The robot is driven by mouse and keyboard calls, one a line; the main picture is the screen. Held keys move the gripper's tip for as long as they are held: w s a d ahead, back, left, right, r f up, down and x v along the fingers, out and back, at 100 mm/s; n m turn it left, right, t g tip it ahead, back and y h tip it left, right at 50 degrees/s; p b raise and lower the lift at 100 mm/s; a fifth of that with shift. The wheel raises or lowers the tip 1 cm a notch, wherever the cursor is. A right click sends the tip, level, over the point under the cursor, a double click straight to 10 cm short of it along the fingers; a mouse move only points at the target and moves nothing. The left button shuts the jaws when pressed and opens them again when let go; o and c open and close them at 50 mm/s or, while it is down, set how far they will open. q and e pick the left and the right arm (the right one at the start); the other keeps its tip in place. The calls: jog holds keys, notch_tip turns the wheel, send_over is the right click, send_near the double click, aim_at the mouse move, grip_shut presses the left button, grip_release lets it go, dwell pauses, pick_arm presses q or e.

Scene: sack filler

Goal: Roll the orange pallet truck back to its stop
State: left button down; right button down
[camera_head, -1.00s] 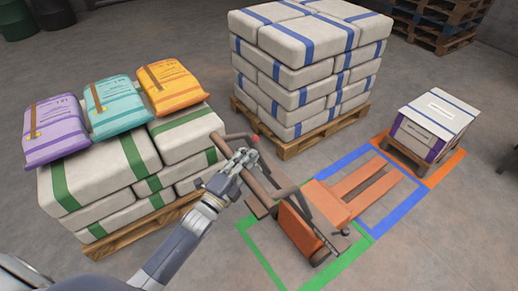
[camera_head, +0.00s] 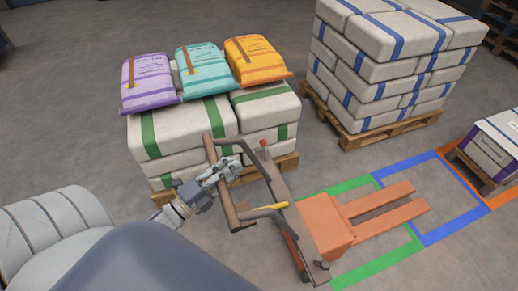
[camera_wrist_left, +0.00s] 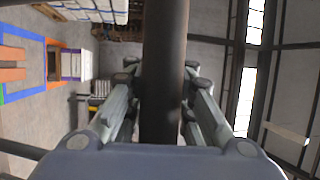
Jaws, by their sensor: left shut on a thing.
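The orange pallet truck (camera_head: 325,228) stands on the floor right of centre in the head view. Its forks (camera_head: 385,200) point right, across the green floor outline (camera_head: 370,272) and into the left side of the blue outline (camera_head: 458,232). Its brown handle bar (camera_head: 232,212) is tilted toward me on the left. My left gripper (camera_head: 230,170) is shut on this bar, which also shows as a dark bar (camera_wrist_left: 163,50) between the fingers in the left wrist view. No stop is clearly visible. My right gripper is out of view.
Green-striped sacks (camera_head: 170,130) on a pallet, with purple, teal and orange bags on top, stand close behind the handle. Blue-striped sacks (camera_head: 390,75) stand on a pallet at the back right. A white and purple load (camera_head: 492,145) sits at the right edge by the orange outline (camera_head: 500,197).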

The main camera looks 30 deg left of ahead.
pick_arm(q)
jog(key=s+a, duration=0.5)
jog(key=s, duration=0.2)
jog(key=shift+s+a, duration=0.3)
jog(key=shift+a, duration=0.1)
jog(key=c, duration=1.4)
grip_release()
jog(key=v, duration=1.2)
jog(key=shift+o, duration=0.3)
